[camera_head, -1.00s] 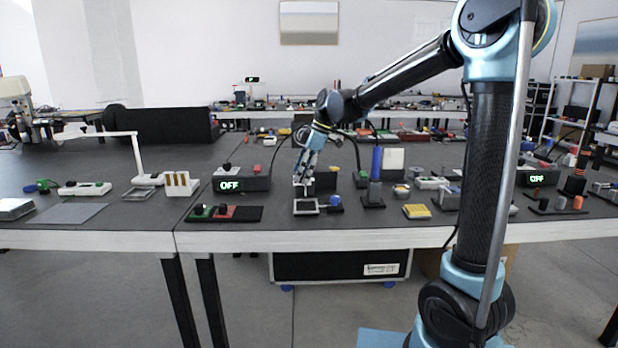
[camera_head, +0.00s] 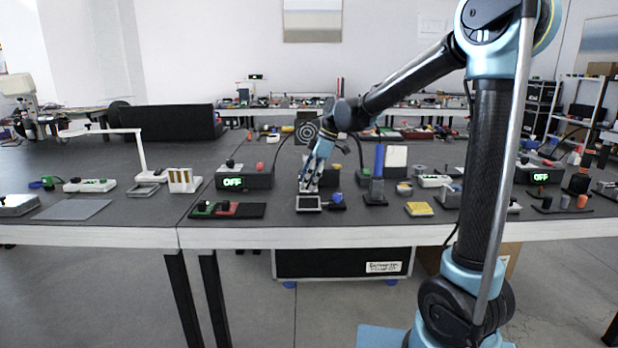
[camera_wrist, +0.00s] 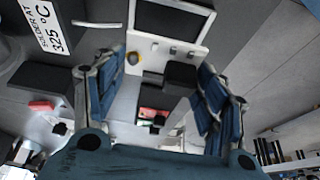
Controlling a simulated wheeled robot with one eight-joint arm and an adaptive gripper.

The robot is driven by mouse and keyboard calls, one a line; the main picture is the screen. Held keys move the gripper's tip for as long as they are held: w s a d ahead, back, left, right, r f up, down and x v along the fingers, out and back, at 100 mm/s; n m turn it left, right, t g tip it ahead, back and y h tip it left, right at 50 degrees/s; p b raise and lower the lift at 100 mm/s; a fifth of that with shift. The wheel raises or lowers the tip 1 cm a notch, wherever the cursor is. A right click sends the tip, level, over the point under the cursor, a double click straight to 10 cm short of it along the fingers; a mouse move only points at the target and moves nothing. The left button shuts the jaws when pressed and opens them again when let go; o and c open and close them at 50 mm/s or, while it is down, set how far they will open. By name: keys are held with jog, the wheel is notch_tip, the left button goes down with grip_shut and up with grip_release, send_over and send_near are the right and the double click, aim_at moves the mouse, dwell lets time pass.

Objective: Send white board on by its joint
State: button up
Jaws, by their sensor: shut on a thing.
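My gripper (camera_head: 309,184) points down over the near part of the table, just behind a small white-rimmed frame with a dark middle (camera_head: 308,203). In the wrist view my gripper (camera_wrist: 162,68) has its two blue fingers on either side of a white board-like piece (camera_wrist: 125,105), and it is shut on that piece. The white-rimmed frame (camera_wrist: 207,28) lies beyond the fingertips. The fingers hide much of the held piece, and its joint cannot be made out.
A blue knob (camera_head: 336,198) sits right of the frame. A box reading OFF (camera_head: 244,178) and a black-red plate (camera_head: 238,210) stand left. A blue post (camera_head: 379,161), an upright pale panel (camera_head: 396,160) and a yellow block (camera_head: 419,209) stand right.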

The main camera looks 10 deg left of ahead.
send_over(309, 204)
jog(key=shift+w+f, duration=0.2)
jog(key=shift+f, duration=1.95)
jog(key=shift+f, duration=0.7)
dwell(0.3)
jog(key=shift+r, duration=0.5)
jog(key=shift+f, duration=0.5)
dwell(1.4)
jog(key=shift+r, duration=0.5)
jog(key=shift+a+f, duration=0.1)
jog(key=shift+f, duration=0.15)
dwell(1.6)
